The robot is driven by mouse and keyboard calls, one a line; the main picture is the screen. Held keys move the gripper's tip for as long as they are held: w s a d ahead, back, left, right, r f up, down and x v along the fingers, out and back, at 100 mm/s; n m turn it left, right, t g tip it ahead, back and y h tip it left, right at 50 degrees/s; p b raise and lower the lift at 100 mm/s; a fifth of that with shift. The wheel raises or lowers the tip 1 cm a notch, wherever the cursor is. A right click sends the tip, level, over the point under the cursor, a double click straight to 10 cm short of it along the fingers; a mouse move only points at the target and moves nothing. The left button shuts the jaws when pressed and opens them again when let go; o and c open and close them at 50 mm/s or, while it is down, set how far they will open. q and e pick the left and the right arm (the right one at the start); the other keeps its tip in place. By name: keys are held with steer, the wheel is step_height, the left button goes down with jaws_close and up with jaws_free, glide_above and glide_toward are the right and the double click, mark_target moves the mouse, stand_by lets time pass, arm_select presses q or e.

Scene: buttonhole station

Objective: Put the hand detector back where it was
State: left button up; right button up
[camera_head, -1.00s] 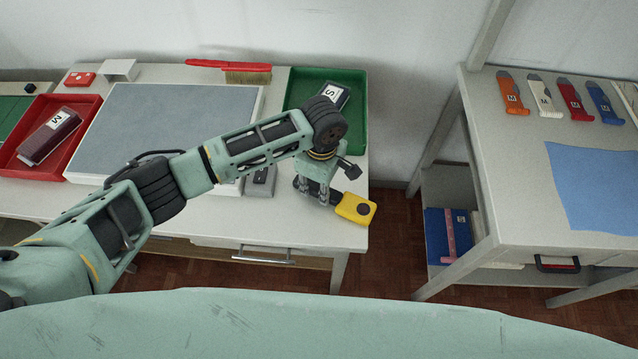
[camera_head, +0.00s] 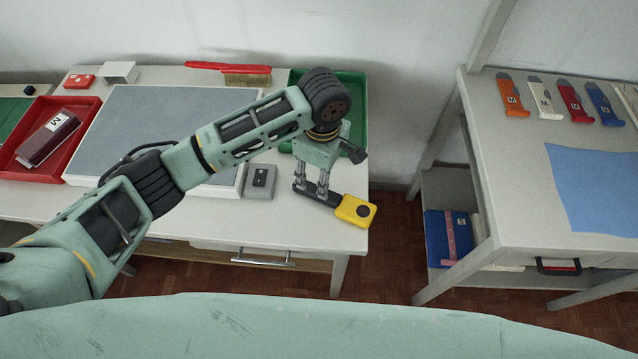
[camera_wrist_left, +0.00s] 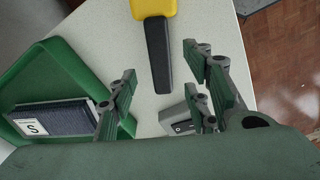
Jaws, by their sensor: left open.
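The hand detector, with a yellow head (camera_head: 355,210) and a black handle (camera_head: 322,195), lies flat near the front right corner of the left table. The wrist view shows its handle (camera_wrist_left: 158,55) between and beyond my fingertips. My left gripper (camera_head: 311,188) is open and empty, its fingers pointing down above the handle's rear end. In the wrist view the left gripper (camera_wrist_left: 160,72) has its fingers spread apart, with the handle apart from both. My right gripper is not in view.
A grey box with a black switch (camera_head: 260,181) stands left of the detector. A green tray (camera_head: 359,120) is behind, holding an S packet (camera_wrist_left: 50,118). A grey mat (camera_head: 160,120) and red tray (camera_head: 25,165) lie left. Another table (camera_head: 515,180) stands right, across a gap.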

arm_select(q)
step_height(320, 180, up, 6)
steer(key=shift+d+f, duration=0.1)
steer(key=shift+f, duration=0.05)
stand_by(0.6)
